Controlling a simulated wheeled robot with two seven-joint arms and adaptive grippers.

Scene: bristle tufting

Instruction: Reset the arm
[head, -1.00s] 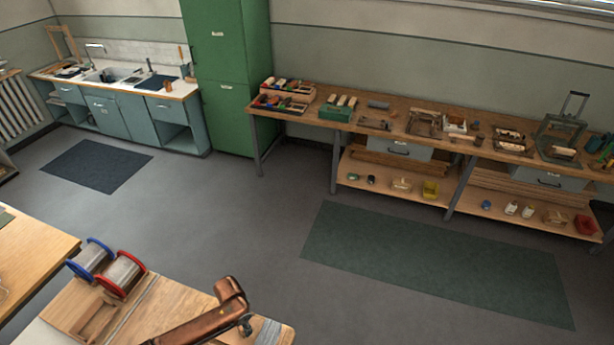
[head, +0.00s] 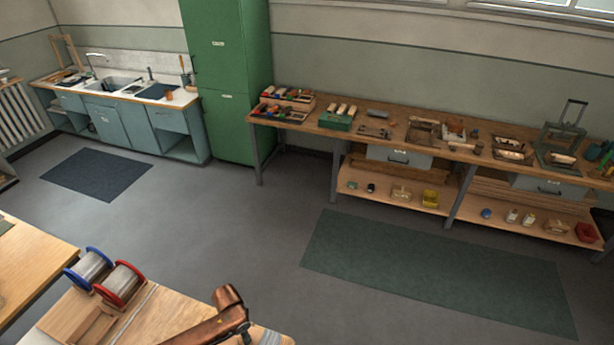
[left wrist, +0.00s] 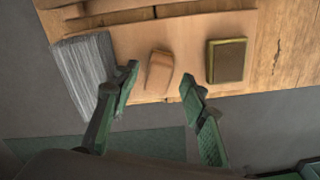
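My left gripper (left wrist: 160,88) shows only in the left wrist view. Its two green fingers are spread apart with nothing held between them. A small brown block-like piece (left wrist: 160,72) lies beyond the gap, on the wooden bench top; the fingers do not appear to touch it. No gripper can be made out in the head view, where a copper-brown jointed part (head: 222,318) crosses the near bench. My right gripper is not in view.
The near bench (head: 150,318) carries a blue-rimmed spool (head: 88,270) and a red-rimmed spool (head: 120,284). Another table (head: 30,262) stands at left. A long workbench (head: 385,127) with trays and tools lines the back wall beside a green cabinet (head: 228,80).

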